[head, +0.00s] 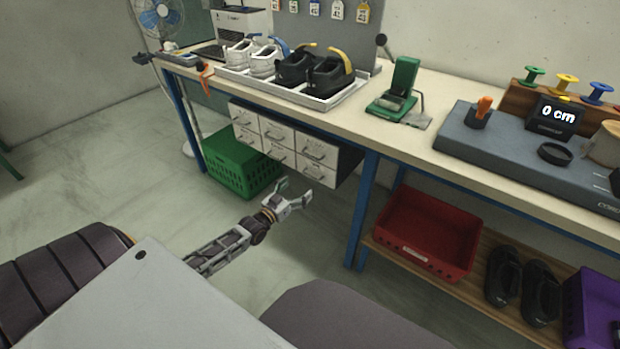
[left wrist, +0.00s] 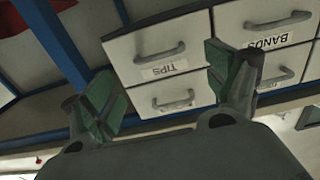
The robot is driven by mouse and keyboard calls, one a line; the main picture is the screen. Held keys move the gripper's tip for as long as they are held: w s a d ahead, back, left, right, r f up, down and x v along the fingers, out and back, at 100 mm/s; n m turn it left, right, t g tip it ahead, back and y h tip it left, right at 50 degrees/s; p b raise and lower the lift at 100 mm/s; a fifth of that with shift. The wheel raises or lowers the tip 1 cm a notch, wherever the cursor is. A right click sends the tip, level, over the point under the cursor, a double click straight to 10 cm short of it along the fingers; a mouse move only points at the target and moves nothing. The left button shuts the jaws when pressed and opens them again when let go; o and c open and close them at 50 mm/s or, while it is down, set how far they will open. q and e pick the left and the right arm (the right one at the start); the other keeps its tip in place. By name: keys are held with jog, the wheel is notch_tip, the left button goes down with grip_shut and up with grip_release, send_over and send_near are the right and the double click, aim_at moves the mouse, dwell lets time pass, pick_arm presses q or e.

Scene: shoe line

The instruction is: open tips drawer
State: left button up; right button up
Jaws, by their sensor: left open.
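The drawer unit hangs under the workbench, with its white fronts in two rows. The tips drawer (head: 317,175) is the bottom right one in the head view, and it looks shut. In the left wrist view, which is upside down, its front (left wrist: 140,42) bears a "TIPS" label and a grey bar handle. My left gripper (head: 295,193) is open and empty, just in front of and slightly below this drawer, apart from it. In the left wrist view its two green-padded fingers (left wrist: 166,88) stand wide apart. My right gripper is not in view.
A blue bench leg (head: 362,210) stands right of the drawers. A green crate (head: 225,165) is on the floor left of them, and a red crate (head: 425,235) sits on the lower shelf. A "BANDS" drawer (left wrist: 265,20) adjoins the tips drawer.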

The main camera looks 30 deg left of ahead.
aim_at(309, 176)
pick_arm(q)
jog(key=shift+w+d+b, duration=0.2)
jog(key=shift+w+b, duration=0.45)
jog(key=shift+w, duration=1.45)
jog(key=shift+w+d+b, duration=0.15)
jog(key=shift+w+b, duration=0.5)
jog(key=shift+w, duration=1.45)
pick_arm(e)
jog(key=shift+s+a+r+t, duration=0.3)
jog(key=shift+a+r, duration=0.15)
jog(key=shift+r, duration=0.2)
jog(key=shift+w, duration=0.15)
pick_arm(q)
jog(key=shift+r, duration=0.1)
jog(key=c, duration=1.4)
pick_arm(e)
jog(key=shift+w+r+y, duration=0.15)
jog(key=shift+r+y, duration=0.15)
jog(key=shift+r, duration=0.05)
